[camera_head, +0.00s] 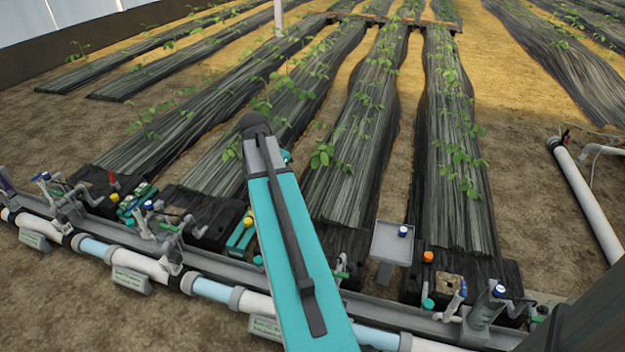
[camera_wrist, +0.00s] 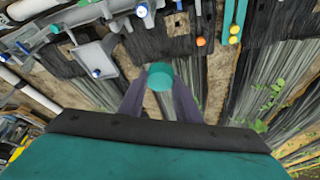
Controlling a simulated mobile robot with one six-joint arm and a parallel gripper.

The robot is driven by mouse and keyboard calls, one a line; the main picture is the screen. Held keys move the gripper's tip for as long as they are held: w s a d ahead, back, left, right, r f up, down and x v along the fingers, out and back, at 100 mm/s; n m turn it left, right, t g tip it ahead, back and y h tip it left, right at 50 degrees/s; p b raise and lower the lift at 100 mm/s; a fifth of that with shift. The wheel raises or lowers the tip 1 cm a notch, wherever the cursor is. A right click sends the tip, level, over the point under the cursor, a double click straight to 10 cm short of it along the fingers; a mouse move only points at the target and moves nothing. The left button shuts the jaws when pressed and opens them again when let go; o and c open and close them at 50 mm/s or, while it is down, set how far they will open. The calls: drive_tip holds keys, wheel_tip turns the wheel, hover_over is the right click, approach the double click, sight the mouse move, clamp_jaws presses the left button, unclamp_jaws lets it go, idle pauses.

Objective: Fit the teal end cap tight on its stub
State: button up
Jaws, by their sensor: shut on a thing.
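In the wrist view my gripper (camera_wrist: 160,84) is shut on the teal end cap (camera_wrist: 160,71), a short round piece between the two grey fingertips. It appears held above the ground and bed edge, apart from the things below. In the head view my own teal arm covers the middle, and I cannot make out the gripper or the held cap there.
A grey square tray (camera_head: 379,244) with a blue-topped piece (camera_head: 403,231) stands right of my arm. An orange cap (camera_head: 428,256) and a teal cap (camera_head: 428,303) are further right. A pipe manifold (camera_head: 212,290) with valves crosses the front. Planted beds (camera_head: 345,170) run behind.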

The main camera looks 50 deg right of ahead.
drive_tip(key=w+a+r+n+t+p, duration=0.1)
drive_tip(key=w+a+r+n+p, duration=0.2)
drive_tip(key=a+r, duration=0.3)
drive_tip(key=w+a+r+n+t+y+p, duration=0.1)
drive_tip(key=w+a+r+n+p, duration=0.2)
drive_tip(key=a, duration=0.5)
drive_tip(key=w+a+r+n+t+p, duration=0.1)
drive_tip(key=w+a+r+n+p, duration=0.15)
drive_tip(key=a+r, duration=0.35)
drive_tip(key=w+a+r+n+y+p, duration=0.1)
drive_tip(key=a+r+n+p, duration=0.3)
drive_tip(key=a+r, duration=0.3)
drive_tip(key=w+a+r+n+t+y+p, duration=0.1)
drive_tip(key=a+r+n+p, duration=0.3)
drive_tip(key=a, duration=1.3)
wheel_tip(320, 180, up, 4)
drive_tip(key=shift+w+f+n+y, duration=0.1)
drive_tip(key=shift+w+n+y, duration=0.1)
drive_tip(key=shift+n+y, duration=0.6)
drive_tip(key=shift+a, duration=0.1)
drive_tip(key=shift+s, duration=0.1)
